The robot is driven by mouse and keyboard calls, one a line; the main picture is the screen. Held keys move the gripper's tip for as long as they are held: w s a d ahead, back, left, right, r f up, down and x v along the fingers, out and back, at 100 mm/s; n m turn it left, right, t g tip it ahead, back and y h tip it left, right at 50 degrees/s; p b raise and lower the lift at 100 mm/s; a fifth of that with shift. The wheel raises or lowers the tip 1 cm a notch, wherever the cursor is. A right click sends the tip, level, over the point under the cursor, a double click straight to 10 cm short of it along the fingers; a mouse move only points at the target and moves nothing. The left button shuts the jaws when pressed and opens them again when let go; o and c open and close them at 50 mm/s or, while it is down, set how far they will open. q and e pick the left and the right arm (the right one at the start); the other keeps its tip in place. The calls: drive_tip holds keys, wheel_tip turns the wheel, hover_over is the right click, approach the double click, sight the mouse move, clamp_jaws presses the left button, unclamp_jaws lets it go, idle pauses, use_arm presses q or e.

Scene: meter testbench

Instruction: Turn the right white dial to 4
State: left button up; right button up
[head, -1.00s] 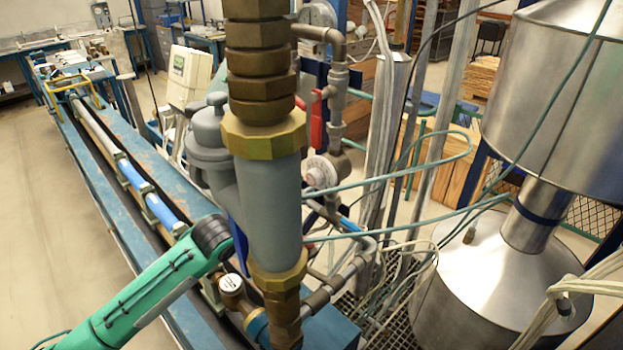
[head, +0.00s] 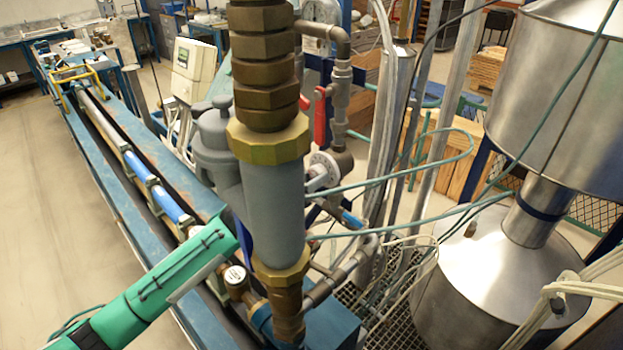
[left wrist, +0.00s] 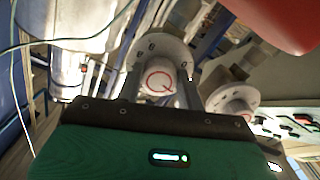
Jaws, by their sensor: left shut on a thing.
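A round white dial (left wrist: 161,80) with a red ring on its face and dark marks around its rim sits between the two dark fingers of my left gripper (left wrist: 160,90) in the left wrist view. The gripper is shut on its knob. A second white dial (left wrist: 232,102), also with a red mark, is to the right of it in that picture and is free. In the head view one white dial (head: 323,170) shows beside the thick vertical pipe. My green left arm comes in from the left there; its gripper is hidden. The dial numbers are too small to read.
A thick grey pipe with brass nuts (head: 272,190) stands close in front. A red handle (head: 320,115) is above the dial. Thin green hoses (head: 400,180) cross to the right, near large steel tanks (head: 500,265). A long blue bench (head: 120,190) runs left.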

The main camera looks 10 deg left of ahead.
use_arm(q)
drive_tip(key=m+b, duration=0.1)
drive_tip(key=m, duration=0.2)
drive_tip(key=shift+a+m, duration=0.1)
drive_tip(key=shift+m, duration=0.3)
drive_tip(key=m, duration=0.2)
drive_tip(key=shift+w+m, duration=0.1)
drive_tip(key=shift+m, duration=0.3)
drive_tip(key=m, duration=0.3)
drive_tip(key=shift+a+m, duration=0.1)
drive_tip(key=shift+m, duration=0.3)
drive_tip(key=shift+r+m, duration=0.1)
drive_tip(key=shift+m, duration=0.6)
use_arm(e)
drive_tip(key=shift+a+f, duration=0.25)
drive_tip(key=shift+f, duration=0.45)
use_arm(q)
drive_tip(key=o, duration=1)
use_arm(e)
drive_tip(key=shift+d, duration=0.15)
